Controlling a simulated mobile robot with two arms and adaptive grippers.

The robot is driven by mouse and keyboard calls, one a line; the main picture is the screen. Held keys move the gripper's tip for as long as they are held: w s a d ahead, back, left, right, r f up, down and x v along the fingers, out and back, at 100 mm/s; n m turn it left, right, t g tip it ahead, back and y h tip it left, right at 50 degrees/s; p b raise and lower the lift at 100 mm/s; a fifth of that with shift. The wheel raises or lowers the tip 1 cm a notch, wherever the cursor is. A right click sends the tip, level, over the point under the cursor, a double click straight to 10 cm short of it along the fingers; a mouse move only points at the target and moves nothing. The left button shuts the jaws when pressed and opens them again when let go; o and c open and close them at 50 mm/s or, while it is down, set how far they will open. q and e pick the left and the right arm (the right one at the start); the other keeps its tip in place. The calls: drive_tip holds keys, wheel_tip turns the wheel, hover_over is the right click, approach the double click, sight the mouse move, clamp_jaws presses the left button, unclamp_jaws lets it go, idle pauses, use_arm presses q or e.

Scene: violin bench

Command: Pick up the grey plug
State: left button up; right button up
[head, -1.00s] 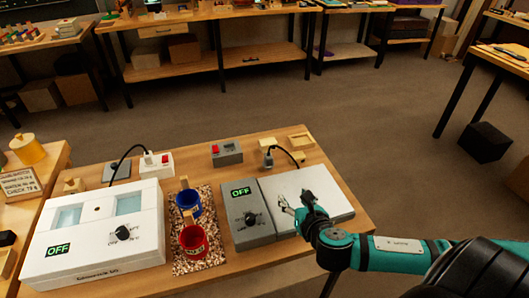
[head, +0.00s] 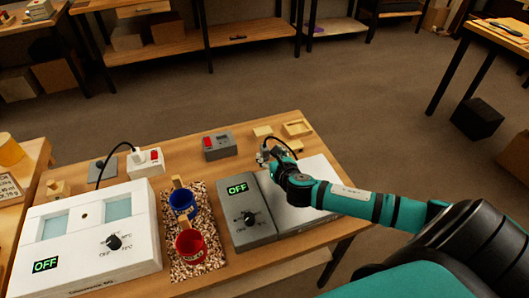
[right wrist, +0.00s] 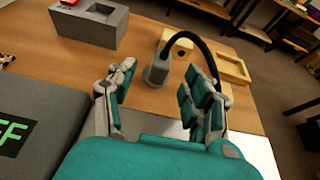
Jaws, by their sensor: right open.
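The grey plug (right wrist: 156,74) stands on the wooden bench in the right wrist view, with a black cord arching from its top to the right. My right gripper (right wrist: 160,85) is open, with its fingers on either side of the view and the plug between and a little beyond them. I cannot tell whether they touch it. In the head view my right gripper (head: 265,153) is at the back edge of the grey and white device, largely hiding the plug; the cord (head: 284,142) shows behind it. My left gripper is not in view.
A grey socket box (head: 221,146) with a red switch stands left of the gripper. Wooden trays (head: 297,128) lie behind it. The grey device with an OFF display (head: 246,225) is in front. Blue (head: 183,203) and red (head: 191,245) mugs stand on a speckled mat.

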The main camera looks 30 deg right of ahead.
sight(266, 149)
drive_tip(key=shift+x, duration=0.9)
drive_tip(key=x, duration=0.3)
drive_tip(key=shift+w+d, duration=0.15)
drive_tip(key=shift+w, duration=0.1)
drive_tip(key=shift+w+f, duration=0.15)
drive_tip(key=shift+w, duration=0.15)
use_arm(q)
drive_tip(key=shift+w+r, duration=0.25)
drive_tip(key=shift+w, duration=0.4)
use_arm(e)
clamp_jaws()
